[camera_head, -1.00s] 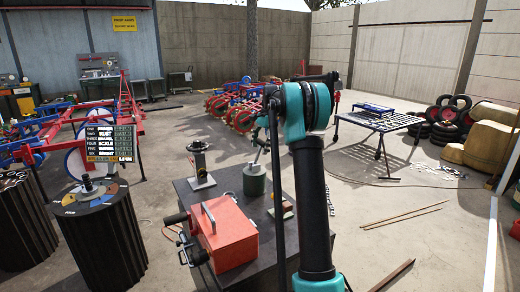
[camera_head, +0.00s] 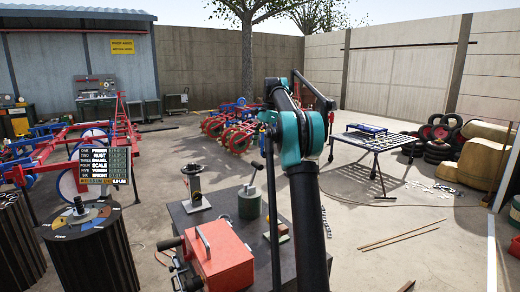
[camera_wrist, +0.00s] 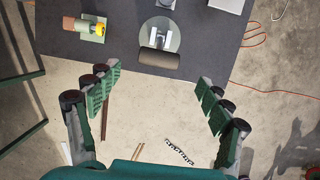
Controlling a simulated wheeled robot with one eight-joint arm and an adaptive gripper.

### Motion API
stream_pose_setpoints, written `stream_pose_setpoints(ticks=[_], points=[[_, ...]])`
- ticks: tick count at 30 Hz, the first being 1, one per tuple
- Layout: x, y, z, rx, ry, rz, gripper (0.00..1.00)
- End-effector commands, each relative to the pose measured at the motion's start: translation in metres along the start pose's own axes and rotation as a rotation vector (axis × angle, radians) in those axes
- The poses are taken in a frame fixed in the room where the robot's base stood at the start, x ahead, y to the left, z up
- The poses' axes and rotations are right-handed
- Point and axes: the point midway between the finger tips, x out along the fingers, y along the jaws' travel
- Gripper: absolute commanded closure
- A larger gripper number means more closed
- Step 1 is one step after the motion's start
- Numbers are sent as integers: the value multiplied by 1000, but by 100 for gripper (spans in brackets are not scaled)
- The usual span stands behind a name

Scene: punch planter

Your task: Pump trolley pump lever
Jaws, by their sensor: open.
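The trolley (camera_head: 180,212) is a dark flat-topped stand in the lower middle of the head view; its top (camera_wrist: 215,55) fills the upper wrist view. On it stands a green cylindrical pump (camera_head: 249,206) with a thin lever (camera_head: 253,174) rising from it, tilted slightly. In the wrist view I see it from above as a round body (camera_wrist: 172,30) with a dark cylindrical lever grip (camera_wrist: 160,59) nearest me. My gripper (camera_wrist: 157,77) is open and empty, its fingers spread to either side below the grip, apart from it. I cannot make out its fingers in the head view.
A red toolbox (camera_head: 219,257), a metal stand (camera_head: 195,190) and a small yellow-and-orange part (camera_wrist: 92,28) share the trolley top. A dark drum (camera_head: 90,245) stands to the left. A slatted table (camera_head: 378,140) stands at back right. The concrete floor on the right is mostly open.

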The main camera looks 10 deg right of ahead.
Motion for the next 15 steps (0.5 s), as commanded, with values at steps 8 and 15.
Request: stream_pose_setpoints(ticks=[8,15], points=[[2,0,4,-1,15,9,36],[23,-1,53,6,277,99,65]])
